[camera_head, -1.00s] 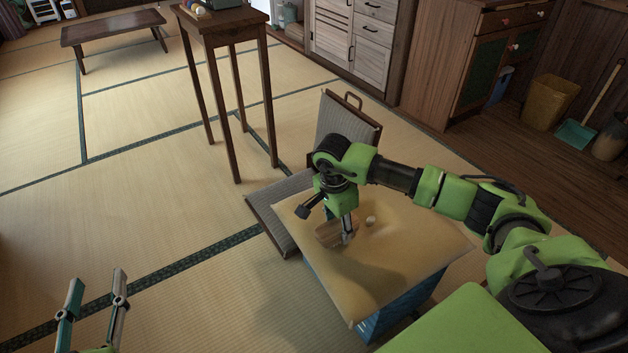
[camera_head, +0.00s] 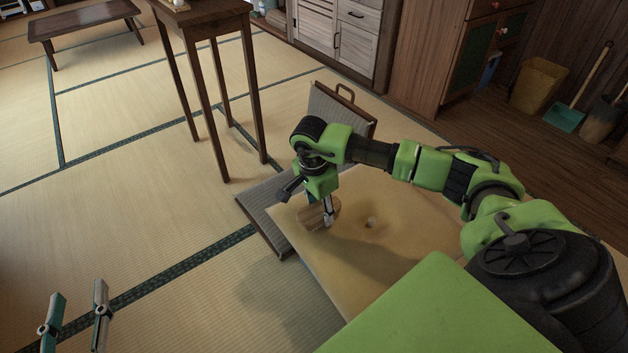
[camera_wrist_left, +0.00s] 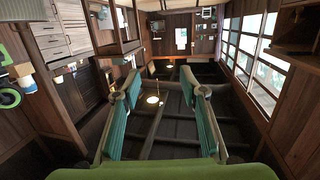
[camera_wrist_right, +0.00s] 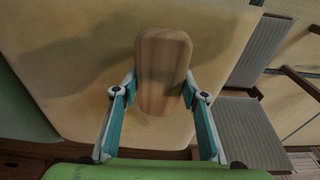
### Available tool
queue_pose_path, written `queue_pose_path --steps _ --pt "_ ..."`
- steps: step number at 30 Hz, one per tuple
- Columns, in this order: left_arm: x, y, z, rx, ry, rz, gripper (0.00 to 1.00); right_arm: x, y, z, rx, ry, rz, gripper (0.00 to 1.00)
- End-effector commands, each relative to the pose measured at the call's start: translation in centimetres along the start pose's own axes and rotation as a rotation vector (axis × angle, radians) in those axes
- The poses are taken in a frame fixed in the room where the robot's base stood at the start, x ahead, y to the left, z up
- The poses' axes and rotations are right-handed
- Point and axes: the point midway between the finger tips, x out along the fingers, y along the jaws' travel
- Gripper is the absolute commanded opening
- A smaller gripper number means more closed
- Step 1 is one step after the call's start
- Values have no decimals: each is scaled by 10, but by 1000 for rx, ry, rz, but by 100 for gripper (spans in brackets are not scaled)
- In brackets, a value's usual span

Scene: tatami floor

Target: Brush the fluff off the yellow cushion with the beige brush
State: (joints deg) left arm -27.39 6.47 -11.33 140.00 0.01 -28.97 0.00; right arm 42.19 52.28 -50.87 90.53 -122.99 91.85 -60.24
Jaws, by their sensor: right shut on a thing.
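The yellow cushion (camera_head: 400,215) lies flat with a dimple near its middle. A small pale tuft (camera_head: 371,221) sits in this dimple; I cannot tell whether it is fluff or part of the cushion. My right gripper (camera_head: 328,218) is shut on the beige wooden brush (camera_head: 312,214) over the cushion's left part. In the right wrist view the brush (camera_wrist_right: 163,65) is held between both fingers, its wooden back facing the camera. Its bristles are hidden, and I cannot tell whether they touch the cushion. My left gripper (camera_head: 75,318) is open and empty, away from the cushion.
A grey legless chair (camera_head: 343,112) stands just behind the cushion. A tall narrow wooden table (camera_head: 205,25) and a low table (camera_head: 85,20) stand farther back. Cabinets, a yellow bin (camera_head: 538,85) and a dustpan (camera_head: 566,117) line the far right. Open tatami lies left.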

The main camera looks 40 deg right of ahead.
Motion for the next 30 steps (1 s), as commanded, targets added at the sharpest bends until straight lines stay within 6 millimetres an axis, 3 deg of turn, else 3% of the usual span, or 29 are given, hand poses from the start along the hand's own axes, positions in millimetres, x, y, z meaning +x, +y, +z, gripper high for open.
queue_pose_path --steps 5,8,30 --pt "-3 -2 14 0 -72 -5 39 4 0 0 1 0 2 20" --pt "-5 -3 23 0 -110 -7 39 -15 0 -3 1 1 -2 20" --pt "-31 -11 83 -1 -401 -24 39 -29 1 -8 8 1 1 20"
